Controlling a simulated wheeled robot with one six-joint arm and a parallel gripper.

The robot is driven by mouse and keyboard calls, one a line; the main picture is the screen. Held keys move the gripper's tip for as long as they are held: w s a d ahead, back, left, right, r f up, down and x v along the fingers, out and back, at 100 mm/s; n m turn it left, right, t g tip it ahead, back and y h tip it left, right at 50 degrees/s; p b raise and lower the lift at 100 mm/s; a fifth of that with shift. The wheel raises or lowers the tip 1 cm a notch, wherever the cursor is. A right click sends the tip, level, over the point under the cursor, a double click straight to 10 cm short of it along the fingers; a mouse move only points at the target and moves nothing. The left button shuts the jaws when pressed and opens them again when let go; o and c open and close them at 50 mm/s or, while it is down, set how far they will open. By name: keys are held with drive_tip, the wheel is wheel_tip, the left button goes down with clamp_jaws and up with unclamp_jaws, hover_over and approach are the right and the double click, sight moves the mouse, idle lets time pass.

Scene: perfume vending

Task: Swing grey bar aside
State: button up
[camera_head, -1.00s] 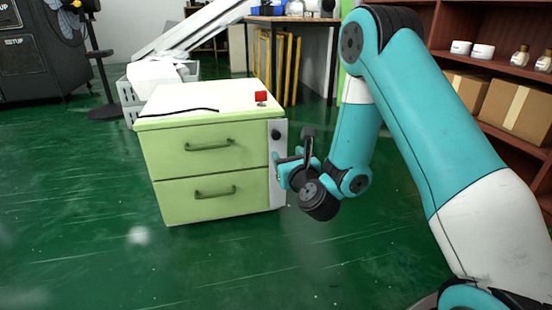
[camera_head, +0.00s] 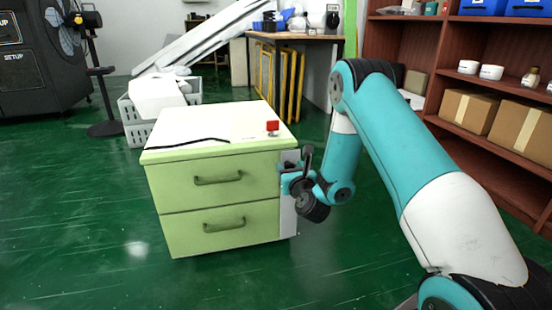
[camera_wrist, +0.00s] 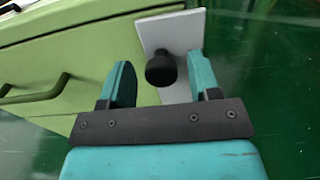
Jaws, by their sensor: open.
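The grey bar (camera_head: 289,218) stands upright along the right front edge of the green drawer cabinet (camera_head: 218,237). In the wrist view, the bar (camera_wrist: 181,27) carries a round black knob (camera_wrist: 161,69). My gripper (camera_head: 288,178) is at the bar's upper part in the head view and hides the knob there. In the wrist view, my gripper (camera_wrist: 157,76) is open, with one teal finger on each side of the knob. Clear gaps show between the fingers and the knob.
The cabinet has two drawers with green handles (camera_head: 218,178). A red block (camera_head: 272,127) and a black cord (camera_head: 188,144) lie on its top. A brown shelf (camera_head: 480,110) with boxes stands at the right. The green floor in front is clear.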

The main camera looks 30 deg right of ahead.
drive_tip(key=shift+x, duration=0.8)
drive_tip(key=shift+d, duration=0.1)
clamp_jaws()
drive_tip(key=shift+r+p, duration=0.1)
drive_tip(key=shift+p, duration=0.4)
